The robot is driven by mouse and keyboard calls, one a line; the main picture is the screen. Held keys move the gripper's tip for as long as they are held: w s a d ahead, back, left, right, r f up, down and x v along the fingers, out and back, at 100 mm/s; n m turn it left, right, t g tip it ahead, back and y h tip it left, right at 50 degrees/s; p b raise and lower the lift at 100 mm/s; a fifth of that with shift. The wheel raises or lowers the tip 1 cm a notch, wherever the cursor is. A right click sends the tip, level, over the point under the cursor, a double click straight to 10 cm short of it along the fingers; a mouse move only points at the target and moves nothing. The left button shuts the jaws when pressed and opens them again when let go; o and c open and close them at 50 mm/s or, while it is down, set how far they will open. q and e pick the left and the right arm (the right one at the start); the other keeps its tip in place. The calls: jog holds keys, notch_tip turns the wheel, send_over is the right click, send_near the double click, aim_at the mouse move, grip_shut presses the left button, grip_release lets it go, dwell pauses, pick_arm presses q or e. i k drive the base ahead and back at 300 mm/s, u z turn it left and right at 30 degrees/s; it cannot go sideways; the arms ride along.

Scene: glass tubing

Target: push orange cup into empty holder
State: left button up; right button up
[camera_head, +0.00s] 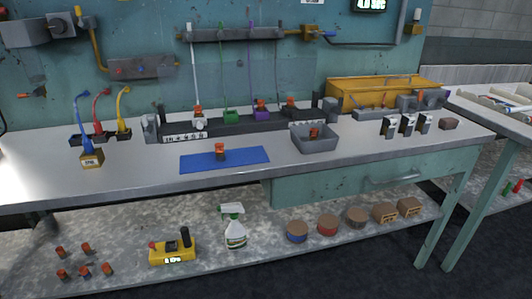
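A small orange cup (220,152) stands upright on a blue mat (250,160) near the front of the bench. A second small orange piece (314,133) sits inside a grey open bin (328,144). Behind the mat, a long dark rack (215,128) carries an orange-and-white fitting (199,112), a green fitting (231,117), a purple fitting (262,113) and a dark fitting with an orange top (291,103). Which holder is empty is too small to tell. Neither of my grippers shows in this view.
Blue, red and yellow bent tubes (123,108) stand at the left of the bench (130,170). Several dark-and-white blocks (407,125) stand at the right. A yellow-orange tray (345,94) is at the back right. The bench front beside the mat is clear.

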aim_at(232, 124)
jog(key=z, duration=1.2)
jog(key=i, duration=1.25)
jog(key=u, duration=1.15)
